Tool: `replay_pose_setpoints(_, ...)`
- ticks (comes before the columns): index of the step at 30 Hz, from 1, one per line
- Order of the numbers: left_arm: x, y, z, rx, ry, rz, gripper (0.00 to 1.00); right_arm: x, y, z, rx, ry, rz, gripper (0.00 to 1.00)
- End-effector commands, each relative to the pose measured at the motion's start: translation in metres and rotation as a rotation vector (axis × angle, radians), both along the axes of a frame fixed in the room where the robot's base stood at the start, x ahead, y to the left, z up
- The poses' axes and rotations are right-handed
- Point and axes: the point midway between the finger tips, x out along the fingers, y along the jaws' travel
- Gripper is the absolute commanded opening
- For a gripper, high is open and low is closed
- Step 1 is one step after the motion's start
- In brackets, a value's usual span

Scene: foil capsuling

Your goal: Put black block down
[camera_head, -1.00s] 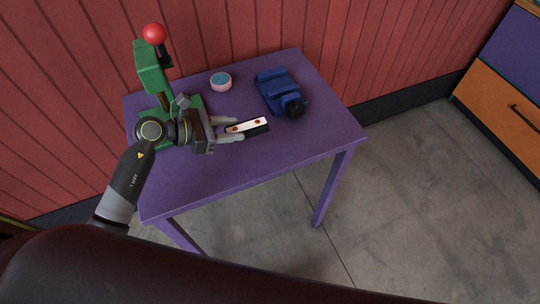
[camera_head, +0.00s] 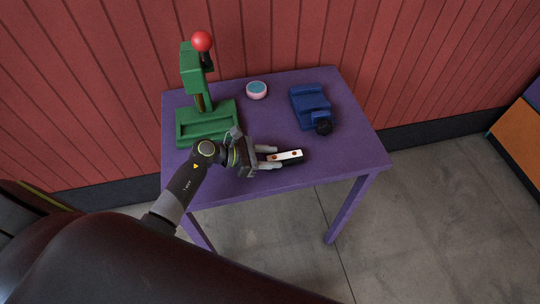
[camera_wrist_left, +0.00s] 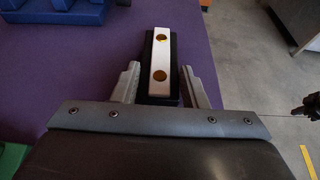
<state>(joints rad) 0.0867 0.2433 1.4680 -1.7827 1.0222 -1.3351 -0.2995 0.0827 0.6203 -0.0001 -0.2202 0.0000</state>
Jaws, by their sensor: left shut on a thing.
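The black block (camera_head: 292,162) has a white top with two orange-gold round spots. It lies lengthwise between the fingers of my left gripper (camera_head: 268,158), near the front edge of the purple table. In the left wrist view the block (camera_wrist_left: 175,78) points away from me between the two grey fingers of the gripper (camera_wrist_left: 160,82), which is shut on its near end. I cannot tell whether its underside touches the table.
A green press (camera_head: 192,68) with a red ball knob stands at the table's back left. A pink-rimmed round tin (camera_head: 257,90) and a blue device (camera_head: 311,103) stand at the back. The purple table (camera_head: 335,150) is clear right of the block.

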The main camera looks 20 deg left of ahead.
Motion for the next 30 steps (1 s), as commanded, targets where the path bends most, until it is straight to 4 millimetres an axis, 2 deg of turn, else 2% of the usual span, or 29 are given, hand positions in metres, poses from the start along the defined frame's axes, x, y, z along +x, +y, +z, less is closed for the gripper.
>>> replay_pose_setpoints(14,0.0003,-0.0002,-0.0084,-0.001,-0.002,0.001,0.14,-0.0008,-0.0004,-0.0052,-0.001,0.001,0.000,0.00)
replay_pose_setpoints(15,0.0003,0.0000,-0.0067,0.000,-0.002,0.001,0.45,-0.0008,-0.0003,-0.0032,0.000,0.001,0.000,0.00)
replay_pose_setpoints(19,0.0001,0.0000,-0.0065,-0.001,-0.001,0.001,0.61,-0.0008,0.0006,-0.0031,0.001,0.001,0.000,0.00)
replay_pose_setpoints(30,0.0002,0.0001,-0.0026,-0.001,-0.001,0.001,0.61,-0.0007,0.0049,0.0009,0.006,0.000,-0.002,0.00)
